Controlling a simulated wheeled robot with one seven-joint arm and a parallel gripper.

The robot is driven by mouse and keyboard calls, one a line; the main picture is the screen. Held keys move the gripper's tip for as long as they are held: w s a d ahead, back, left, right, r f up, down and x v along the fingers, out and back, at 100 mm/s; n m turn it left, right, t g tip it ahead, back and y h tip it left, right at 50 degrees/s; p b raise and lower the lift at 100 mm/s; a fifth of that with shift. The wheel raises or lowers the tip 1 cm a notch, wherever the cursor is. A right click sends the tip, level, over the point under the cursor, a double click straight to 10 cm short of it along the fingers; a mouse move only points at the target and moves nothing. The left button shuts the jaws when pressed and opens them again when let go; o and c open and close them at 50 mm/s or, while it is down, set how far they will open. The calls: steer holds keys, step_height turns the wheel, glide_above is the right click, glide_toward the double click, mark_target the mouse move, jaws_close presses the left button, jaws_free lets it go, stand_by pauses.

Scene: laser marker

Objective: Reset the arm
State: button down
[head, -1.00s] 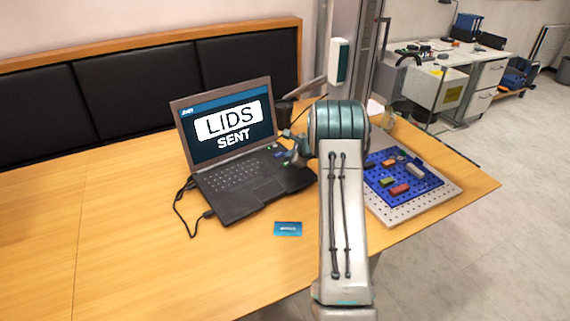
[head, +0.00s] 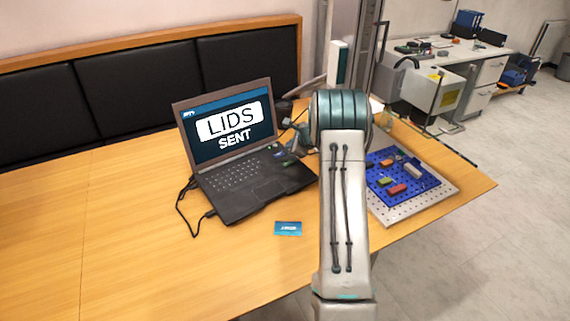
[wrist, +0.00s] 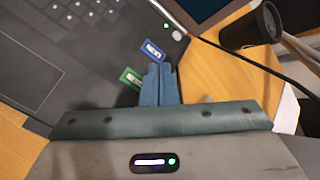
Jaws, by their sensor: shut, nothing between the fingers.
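My gripper (wrist: 160,72) shows in the wrist view with its two blue fingers pressed together, shut and empty. It is over the right edge of the open laptop (wrist: 75,60), near a blue label piece (wrist: 150,52) and a green one (wrist: 132,78). I cannot tell whether the fingertips touch anything. In the head view my arm's large grey link hides most of the gripper. The laptop (head: 240,185) stands left of my arm, its screen reading "LIDS SENT".
A blue card (head: 288,228) lies in front of the laptop. A perforated board (head: 400,210) with a blue plate (head: 403,180) and small coloured parts lies right of my arm. A dark cup (wrist: 262,25) stands behind the laptop's right side. The table's left half is clear.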

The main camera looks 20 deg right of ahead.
steer(key=shift+a+r, duration=0.15)
steer(key=s+a+r+n+g+y, duration=0.1)
steer(key=s+a+r+n+g, duration=0.1)
steer(key=s+a+r+n, duration=0.55)
steer(key=s+a+r+n+g+y, duration=0.1)
steer(key=s+a+r+n+g, duration=0.1)
steer(key=s+a+r+n, duration=0.6)
steer(key=s+a+n+g+h, duration=0.1)
steer(key=s+a+n+h, duration=0.1)
steer(key=s, duration=1.2)
steer(key=s+a+n+g+h, duration=0.1)
steer(key=s+a+n, duration=0.4)
steer(key=s, duration=0.9)
steer(key=shift+s+n+g+h, duration=0.15)
steer(key=shift+n+g+h, duration=0.15)
steer(key=shift+n+h, duration=0.5)
steer(key=shift+a, duration=0.15)
